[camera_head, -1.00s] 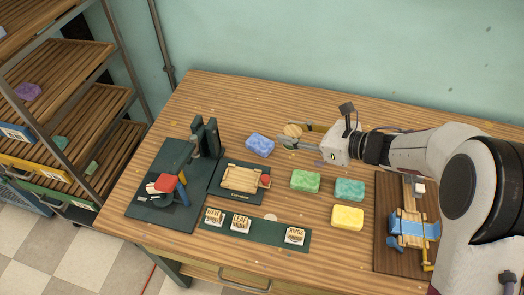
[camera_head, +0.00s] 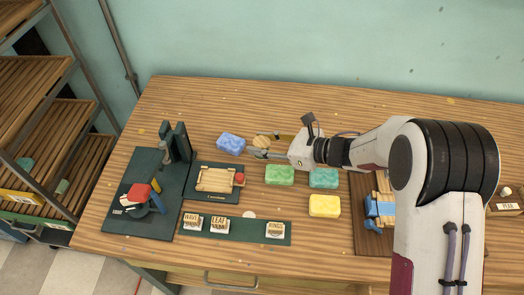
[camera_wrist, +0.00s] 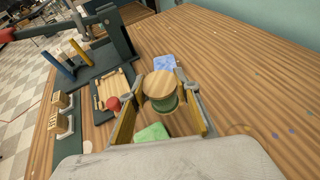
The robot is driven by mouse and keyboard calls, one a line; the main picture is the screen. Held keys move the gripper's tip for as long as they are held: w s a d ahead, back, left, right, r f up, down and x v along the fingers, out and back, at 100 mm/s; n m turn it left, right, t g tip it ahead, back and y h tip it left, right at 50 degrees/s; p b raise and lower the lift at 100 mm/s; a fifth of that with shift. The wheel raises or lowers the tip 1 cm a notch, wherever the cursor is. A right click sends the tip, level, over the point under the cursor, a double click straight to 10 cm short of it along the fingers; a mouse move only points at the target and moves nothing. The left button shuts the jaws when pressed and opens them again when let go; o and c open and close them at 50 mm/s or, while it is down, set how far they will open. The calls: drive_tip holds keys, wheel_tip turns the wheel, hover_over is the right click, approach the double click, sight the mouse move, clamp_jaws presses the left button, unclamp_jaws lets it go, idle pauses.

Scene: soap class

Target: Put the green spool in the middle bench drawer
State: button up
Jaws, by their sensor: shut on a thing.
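The green spool has a round wooden top and a green body. In the wrist view the spool (camera_wrist: 161,86) is between the two fingers of my gripper (camera_wrist: 162,96), which is shut on it. In the head view the spool's wooden top (camera_head: 262,140) shows at the fingertips of my gripper (camera_head: 264,146), right of the blue soap bar. I cannot tell if it touches the bench top. A bench drawer front with a metal handle (camera_head: 231,281) is at the bottom of the head view and looks closed; its neighbours are out of view or hidden.
Blue (camera_head: 231,143), green (camera_head: 279,174), teal (camera_head: 323,178) and yellow (camera_head: 324,205) soap bars lie around my gripper. A dark stand (camera_head: 150,193), a wooden mould (camera_head: 216,180) and a strip of labelled stamps (camera_head: 252,236) are to the left and front. The back right bench is fairly clear.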

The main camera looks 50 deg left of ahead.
drive_tip(key=shift+f, duration=1.85)
drive_tip(key=shift+f, duration=0.1)
drive_tip(key=o, duration=1.1)
drive_tip(key=v, duration=1.2)
drive_tip(key=shift+r, duration=0.2)
